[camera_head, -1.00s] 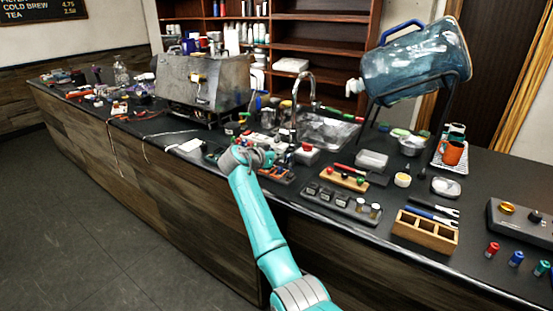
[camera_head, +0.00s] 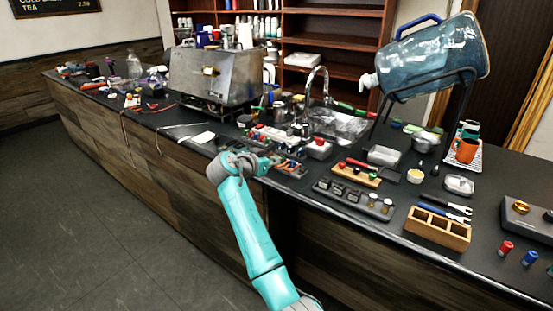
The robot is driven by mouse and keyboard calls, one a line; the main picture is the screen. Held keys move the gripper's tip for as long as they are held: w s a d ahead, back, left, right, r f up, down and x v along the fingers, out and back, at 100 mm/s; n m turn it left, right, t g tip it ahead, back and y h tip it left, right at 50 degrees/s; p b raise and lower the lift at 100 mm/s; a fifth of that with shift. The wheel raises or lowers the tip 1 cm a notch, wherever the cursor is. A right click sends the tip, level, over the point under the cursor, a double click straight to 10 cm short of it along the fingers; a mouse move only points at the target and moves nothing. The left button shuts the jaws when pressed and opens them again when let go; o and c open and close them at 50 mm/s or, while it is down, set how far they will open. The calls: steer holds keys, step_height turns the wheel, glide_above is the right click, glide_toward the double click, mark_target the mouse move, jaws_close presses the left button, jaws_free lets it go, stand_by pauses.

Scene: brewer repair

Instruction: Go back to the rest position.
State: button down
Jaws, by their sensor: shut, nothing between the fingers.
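My teal arm (camera_head: 250,232) rises from the bottom of the head view to the front edge of the counter. My gripper (camera_head: 274,162) is at its end, pointing right, over or just in front of the counter's front edge. It is small and partly merged with the parts behind it; it looks shut and empty. Whether it touches anything on the counter cannot be told.
The long dark counter (camera_head: 290,192) is crowded. A metal brewer (camera_head: 215,75), a sink (camera_head: 340,124) and a tilted blue jug (camera_head: 430,62) on a stand are behind. A wooden box (camera_head: 437,228) and small-part trays (camera_head: 353,197) lie right. Open floor (camera_head: 110,235) is at left.

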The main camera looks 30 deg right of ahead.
stand_by(0.4)
steer(key=s+a+f+n+t+y, duration=0.25)
steer(key=s+f, duration=0.25)
steer(key=f, duration=0.4)
steer(key=s+a+f+n+t+y, duration=0.1)
steer(key=s+a+f+n, duration=0.3)
steer(key=f, duration=0.6)
steer(key=s+a+f+n+t+y, duration=0.2)
steer(key=s+a+f, duration=0.1)
steer(key=s+f, duration=0.5)
steer(key=s+a+f+n+y, duration=0.2)
steer(key=s+a+f, duration=0.35)
steer(key=s, duration=0.35)
steer(key=s+a+r+n+t+y, duration=0.1)
steer(key=s+a+y, duration=0.15)
steer(key=s, duration=0.75)
steer(key=s+a+n+t+y, duration=0.15)
steer(key=s+a, duration=0.25)
steer(key=s, duration=0.6)
steer(key=s+a+r+n+t+y, duration=0.1)
steer(key=s+a+r+t, duration=0.1)
steer(key=s+r, duration=1.4)
steer(key=shift+s+a+r, duration=0.15)
steer(key=shift+s+r, duration=0.05)
steer(key=shift+s, duration=0.25)
